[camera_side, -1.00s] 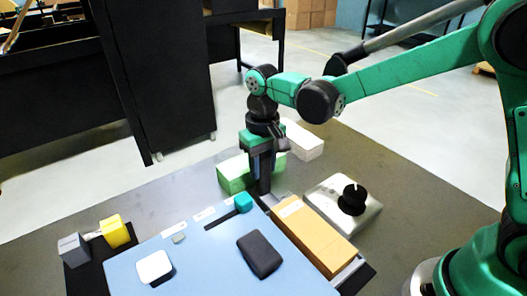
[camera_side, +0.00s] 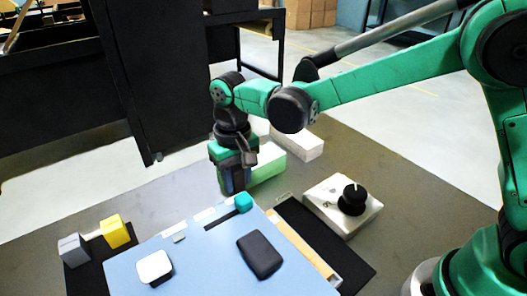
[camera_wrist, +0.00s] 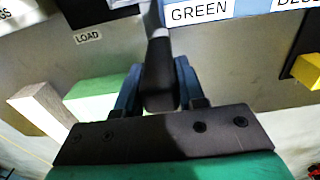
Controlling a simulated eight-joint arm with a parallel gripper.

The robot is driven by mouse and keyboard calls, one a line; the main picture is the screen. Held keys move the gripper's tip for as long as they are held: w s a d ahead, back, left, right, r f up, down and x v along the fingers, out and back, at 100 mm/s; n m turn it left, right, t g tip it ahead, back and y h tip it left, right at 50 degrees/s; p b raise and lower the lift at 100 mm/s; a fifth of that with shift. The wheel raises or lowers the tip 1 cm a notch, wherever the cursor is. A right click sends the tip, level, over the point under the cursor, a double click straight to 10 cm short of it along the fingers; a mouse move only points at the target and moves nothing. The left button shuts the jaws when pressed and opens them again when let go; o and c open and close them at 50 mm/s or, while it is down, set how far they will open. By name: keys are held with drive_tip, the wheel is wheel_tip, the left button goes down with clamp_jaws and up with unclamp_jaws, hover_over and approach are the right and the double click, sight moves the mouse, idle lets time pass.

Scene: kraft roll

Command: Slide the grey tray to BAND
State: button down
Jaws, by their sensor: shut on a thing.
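My gripper (camera_side: 235,190) is at the far edge of the blue board (camera_side: 205,260), close to the teal piece (camera_side: 242,202). In the wrist view its blue fingers (camera_wrist: 160,100) are closed around a dark upright piece. The grey tray is mostly hidden beside or under the board; a grey edge (camera_side: 333,281) shows at its near end. No label reading BAND is legible.
A bare dark strip (camera_side: 318,240), labelled LOAD in the wrist view (camera_wrist: 88,38), lies between the board and a white box with a black knob (camera_side: 353,196). A green block (camera_side: 265,172) and pale block (camera_side: 300,143) stand behind. Yellow (camera_side: 115,231) and grey blocks (camera_side: 73,249) stand left.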

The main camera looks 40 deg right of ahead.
drive_tip(key=a, duration=0.6)
drive_tip(key=shift+a, duration=0.2)
drive_tip(key=c, duration=0.5)
unclamp_jaws()
wheel_tip(320, 180, up, 6)
drive_tip(key=shift+f, duration=0.15)
